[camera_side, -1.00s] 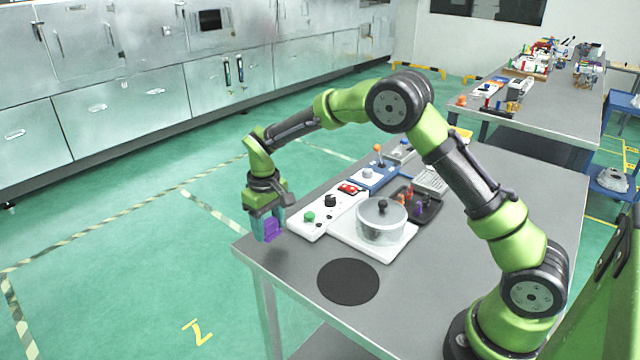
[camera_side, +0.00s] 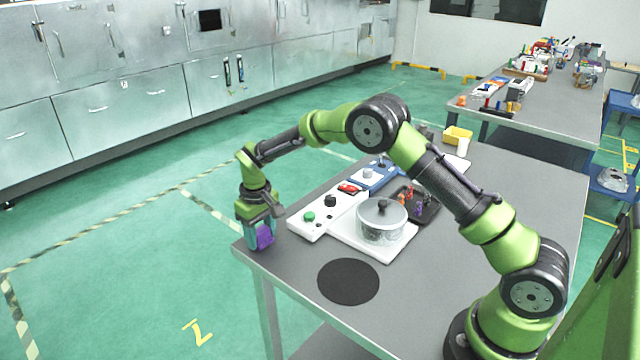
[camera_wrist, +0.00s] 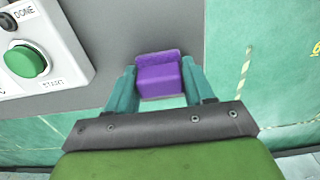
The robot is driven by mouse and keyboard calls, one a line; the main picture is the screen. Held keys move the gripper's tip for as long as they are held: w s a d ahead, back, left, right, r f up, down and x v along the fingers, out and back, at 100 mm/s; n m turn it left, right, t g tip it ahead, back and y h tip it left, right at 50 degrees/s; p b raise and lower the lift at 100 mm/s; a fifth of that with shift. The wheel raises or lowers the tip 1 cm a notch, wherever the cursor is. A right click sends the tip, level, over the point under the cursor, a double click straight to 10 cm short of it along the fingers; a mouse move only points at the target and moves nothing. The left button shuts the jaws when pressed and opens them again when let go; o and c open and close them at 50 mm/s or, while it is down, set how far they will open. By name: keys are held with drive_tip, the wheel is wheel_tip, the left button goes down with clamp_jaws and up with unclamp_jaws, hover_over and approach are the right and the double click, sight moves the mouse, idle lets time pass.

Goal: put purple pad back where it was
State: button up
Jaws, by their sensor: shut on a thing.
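I cannot tell whether the pad touches the tabletop.
A white control box (camera_side: 325,209) with a green button (camera_wrist: 25,61) stands just right of my gripper. A clear lidded pot (camera_side: 381,224) sits on a white plate. A black round mat (camera_side: 348,282) lies nearer. A dark tray (camera_side: 425,208) holds small figures.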

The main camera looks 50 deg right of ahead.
drive_tip(key=o, duration=1.1)
wheel_tip(320, 180, up, 12)
wheel_tip(320, 180, up, 6)
drive_tip(key=t, duration=0.1)
hover_over(260, 230)
drive_tip(key=s, duration=0.3)
drive_tip(key=s+d+r+m+t+y, duration=0.1)
drive_tip(key=s+r+m+t, duration=0.1)
drive_tip(key=s+r, duration=0.6)
drive_tip(key=s+f+m+t+y, duration=0.1)
drive_tip(key=s+t, duration=0.3)
drive_tip(key=s, duration=1.5)
drive_tip(key=shift+s+d+f+m, duration=0.15)
drive_tip(key=shift+s+f+m, duration=0.05)
drive_tip(key=shift+f+m, duration=0.35)
